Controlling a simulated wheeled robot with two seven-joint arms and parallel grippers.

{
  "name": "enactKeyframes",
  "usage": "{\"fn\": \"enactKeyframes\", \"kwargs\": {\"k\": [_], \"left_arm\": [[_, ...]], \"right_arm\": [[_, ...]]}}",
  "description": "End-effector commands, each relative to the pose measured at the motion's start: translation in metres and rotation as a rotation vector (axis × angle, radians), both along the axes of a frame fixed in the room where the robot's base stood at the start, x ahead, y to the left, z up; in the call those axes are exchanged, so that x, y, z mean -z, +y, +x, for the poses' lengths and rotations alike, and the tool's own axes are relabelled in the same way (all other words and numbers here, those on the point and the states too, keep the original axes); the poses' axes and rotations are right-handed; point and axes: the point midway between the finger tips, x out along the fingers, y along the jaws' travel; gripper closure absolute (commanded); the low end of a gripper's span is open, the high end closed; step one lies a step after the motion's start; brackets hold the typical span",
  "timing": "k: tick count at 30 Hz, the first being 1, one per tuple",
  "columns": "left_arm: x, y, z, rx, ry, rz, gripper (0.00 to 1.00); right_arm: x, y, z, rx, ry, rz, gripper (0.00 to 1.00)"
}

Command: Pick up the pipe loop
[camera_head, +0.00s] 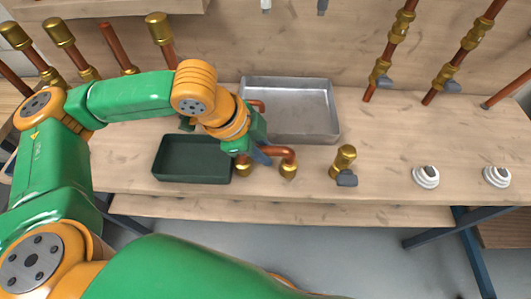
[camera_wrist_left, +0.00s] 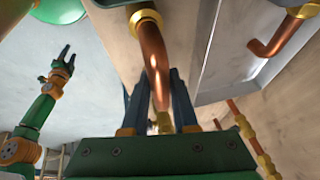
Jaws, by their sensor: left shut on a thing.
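The pipe loop (camera_head: 287,153) is a bent copper pipe with brass end fittings, near the front of the workbench in the head view. My left gripper (camera_head: 262,154) is shut on its copper bend from above. In the left wrist view the loop's copper pipe (camera_wrist_left: 157,62) runs between the two dark fingers of the left gripper (camera_wrist_left: 161,92), with brass fittings at both visible ends. I cannot tell whether the fittings touch the bench. My right gripper (camera_wrist_left: 66,57) shows small in the left wrist view, its fingers apart and empty.
A dark green tray (camera_head: 192,179) is left of the loop, and a grey metal tray (camera_head: 308,139) is behind it. A brass valve (camera_head: 345,163) stands to the right, then two white round fittings (camera_head: 426,177). Copper pipes (camera_head: 392,50) stand along the back. Bench between valve and white fittings is clear.

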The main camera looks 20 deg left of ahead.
Motion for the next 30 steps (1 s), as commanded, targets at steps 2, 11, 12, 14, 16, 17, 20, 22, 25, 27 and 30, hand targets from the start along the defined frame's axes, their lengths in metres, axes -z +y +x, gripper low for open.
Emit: {"fn": "enactKeyframes", "kwargs": {"k": [2, 11, 12, 14, 16, 17, 20, 22, 25, 27, 30], "left_arm": [[-0.001, 0.0, 0.0, 0.0, 0.0, 0.0, 1.0], [-0.049, 0.002, -0.011, 0.002, -0.005, -0.001, 1.0], [-0.058, 0.005, -0.019, 0.001, -0.006, 0.001, 1.0], [-0.074, 0.007, -0.031, 0.001, -0.007, 0.0, 1.0], [-0.095, 0.011, -0.047, 0.002, -0.01, 0.0, 1.0], [-0.099, 0.013, -0.056, 0.001, -0.009, 0.001, 1.0], [-0.096, 0.019, -0.083, -0.002, -0.015, -0.001, 1.0], [-0.108, 0.023, -0.1, -0.001, -0.015, 0.0, 1.0], [-0.121, 0.027, -0.12, 0.0, -0.011, 0.0, 1.0], [-0.127, 0.029, -0.129, 0.0, -0.008, 0.0, 1.0], [-0.134, 0.031, -0.136, 0.0, -0.003, 0.001, 1.0]], "right_arm": [[0.0, 0.0, 0.0, 0.0, 0.0, 0.0, 0.5], [-0.013, -0.001, 0.0, 0.0, 0.0, -0.002, 0.5], [-0.015, -0.001, 0.0, -0.001, 0.0, -0.002, 0.5], [-0.02, -0.002, 0.0, -0.001, -0.001, -0.003, 0.5], [-0.026, -0.002, 0.0, -0.001, -0.001, -0.003, 0.5], [-0.025, -0.002, 0.0, -0.001, 0.0, -0.003, 0.5], [0.007, -0.002, 0.0, -0.001, 0.0, -0.004, 0.5], [0.011, -0.002, 0.0, -0.001, 0.0, -0.004, 0.5], [0.011, -0.002, 0.0, -0.001, 0.0, -0.003, 0.5], [0.01, -0.002, 0.0, -0.001, 0.0, -0.003, 0.5], [0.006, -0.002, 0.0, -0.001, 0.0, -0.003, 0.5]]}}
